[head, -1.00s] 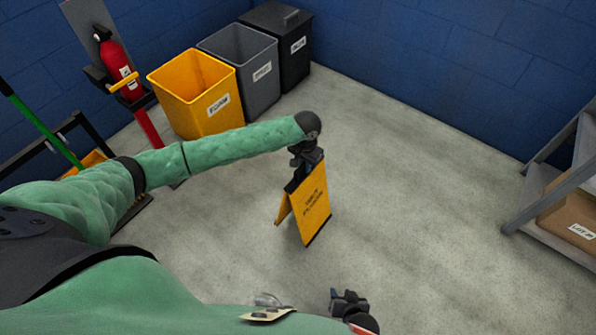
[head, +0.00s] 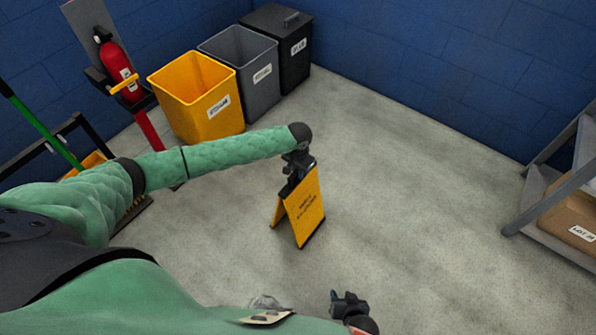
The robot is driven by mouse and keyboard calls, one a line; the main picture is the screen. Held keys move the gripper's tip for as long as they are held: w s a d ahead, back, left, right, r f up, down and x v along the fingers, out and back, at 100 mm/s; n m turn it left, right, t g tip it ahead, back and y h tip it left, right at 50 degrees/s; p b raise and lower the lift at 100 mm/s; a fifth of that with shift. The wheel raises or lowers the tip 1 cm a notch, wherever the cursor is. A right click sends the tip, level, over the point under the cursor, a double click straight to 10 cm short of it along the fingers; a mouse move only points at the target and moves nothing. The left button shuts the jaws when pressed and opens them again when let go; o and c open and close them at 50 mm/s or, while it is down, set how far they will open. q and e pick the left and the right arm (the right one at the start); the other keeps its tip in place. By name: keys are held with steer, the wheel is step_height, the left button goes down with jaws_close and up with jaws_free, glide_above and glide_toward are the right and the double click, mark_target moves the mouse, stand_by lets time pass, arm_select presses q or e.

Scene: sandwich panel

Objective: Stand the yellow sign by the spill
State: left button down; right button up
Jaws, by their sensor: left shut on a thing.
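The yellow sign (head: 305,212) is a folding A-frame board with dark printing and dark edges, in the middle of the head view. It is upright with its panels spread. My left gripper (head: 297,172) is shut on its top edge from above. I cannot tell whether the sign's feet touch the floor. My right gripper (head: 349,305) is low in the view, apart from the sign; its fingers are too small and dark to read. No spill shows clearly; a small glassy patch (head: 264,302) at the edge of my body may be part of it, but I cannot tell.
A yellow bin (head: 205,105), a grey bin (head: 243,68) and a black bin (head: 284,42) stand along the back wall. A red extinguisher (head: 115,68) is at the left. A metal shelf (head: 560,190) with a cardboard box (head: 573,222) is at the right. The floor between is clear.

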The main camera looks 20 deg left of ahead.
arm_select(q)
steer(key=c, duration=1.4)
jaws_free()
arm_select(e)
steer(key=shift+s+r, duration=0.3)
steer(key=shift+s, duration=0.05)
steer(key=shift+w, duration=0.15)
